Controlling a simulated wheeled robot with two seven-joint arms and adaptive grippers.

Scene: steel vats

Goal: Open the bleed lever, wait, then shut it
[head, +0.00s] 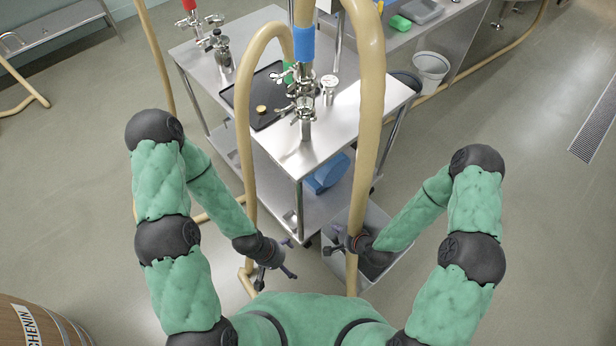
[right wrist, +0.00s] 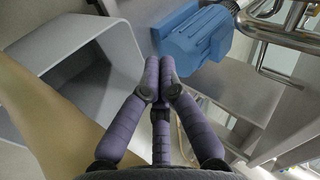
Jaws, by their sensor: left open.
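A steel valve assembly (head: 302,100) with small handles stands on the front part of the steel cart's top, below a blue-banded pipe. I cannot tell which handle is the bleed lever. My left gripper (head: 288,260) is open and empty, low in front of the cart and well below the valve assembly.
Beige hoses (head: 371,110) hang in front of the cart (head: 345,130). A black tray (head: 262,112) and a second valve group (head: 217,45) are on its top. A blue pump-like object (right wrist: 195,35) sits on the lower shelf. A grey bin (right wrist: 60,50) stands near my right gripper.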

